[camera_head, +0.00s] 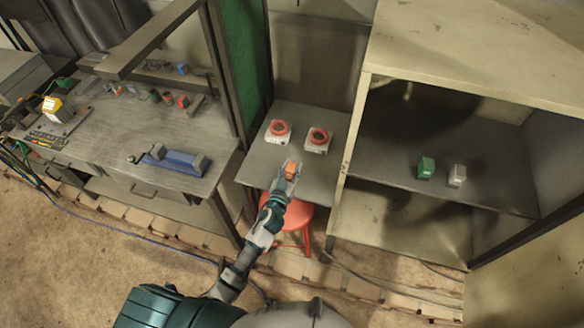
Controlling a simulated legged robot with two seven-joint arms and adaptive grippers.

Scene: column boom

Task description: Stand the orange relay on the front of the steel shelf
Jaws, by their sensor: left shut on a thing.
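The orange relay (291,170) is a small block between the fingers of my left gripper (291,173), which is shut on it. The gripper appears over the small grey table in the middle of the view; its height above the top is hard to judge. The steel shelf (388,167) is the dark board inside the open cabinet on the right, and the gripper is left of it. A green relay (426,167) and a grey relay (457,175) stand apart on that board. My right gripper is out of view.
The cabinet's left post (349,150) stands between gripper and shelf. Two white boxes with red rings (278,130) (318,139) sit on the small table (262,163). A red stool (298,218) stands below. The cluttered workbench (115,150) is left. The shelf's left part is clear.

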